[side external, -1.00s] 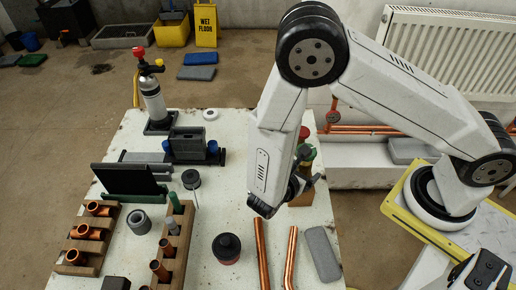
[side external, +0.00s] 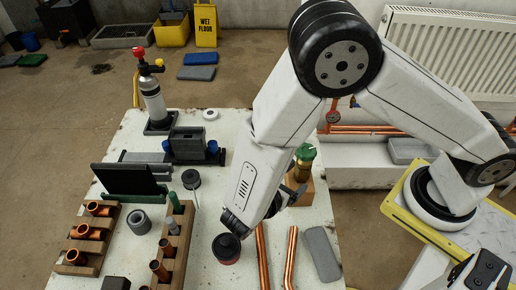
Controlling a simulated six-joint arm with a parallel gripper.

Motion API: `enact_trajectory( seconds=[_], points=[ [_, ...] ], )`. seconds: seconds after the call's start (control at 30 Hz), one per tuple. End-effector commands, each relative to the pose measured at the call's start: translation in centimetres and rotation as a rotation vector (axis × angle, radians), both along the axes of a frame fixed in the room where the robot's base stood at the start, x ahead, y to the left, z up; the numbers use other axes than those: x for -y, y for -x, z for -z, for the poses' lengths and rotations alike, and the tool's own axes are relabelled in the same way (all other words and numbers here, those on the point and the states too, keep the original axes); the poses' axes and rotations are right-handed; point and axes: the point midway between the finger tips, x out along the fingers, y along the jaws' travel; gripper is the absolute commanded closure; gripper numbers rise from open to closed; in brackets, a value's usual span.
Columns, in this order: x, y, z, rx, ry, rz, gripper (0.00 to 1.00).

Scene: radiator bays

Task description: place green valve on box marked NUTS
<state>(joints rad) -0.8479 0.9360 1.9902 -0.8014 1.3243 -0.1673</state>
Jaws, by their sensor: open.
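A valve with a green cap and brass body (side external: 304,160) stands upright on a wooden block (side external: 302,194) at the table's right edge. My gripper (side external: 291,195) is open, low over the table, just in front and to the left of the valve. It is partly hidden by my wrist, and its fingertips are hard to make out. I cannot tell whether it touches the valve or the block. No label reading NUTS can be made out on any box in view.
A black-topped round container (side external: 227,248) sits beside my wrist. Copper pipes (side external: 291,255) and a grey block (side external: 322,253) lie at the right front. Wooden racks (side external: 170,250) with copper fittings, a black panel (side external: 128,180) and a spray bottle (side external: 152,100) occupy the left.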

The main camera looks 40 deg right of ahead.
Motion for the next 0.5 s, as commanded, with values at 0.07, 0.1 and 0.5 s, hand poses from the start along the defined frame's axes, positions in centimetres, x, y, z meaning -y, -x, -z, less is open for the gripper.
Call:
enact_trajectory(
  seconds=[0.07, 0.1, 0.5],
  points=[
    [-1.2, 0.1, -0.5, 0.003, -0.002, -0.003, 0.12],
    [-1.7, 0.2, -0.7, 0.002, -0.002, -0.001, 0.12],
    [-3.8, 0.5, -1.6, 0.0, 0.0, -0.001, 0.12]
  ],
)
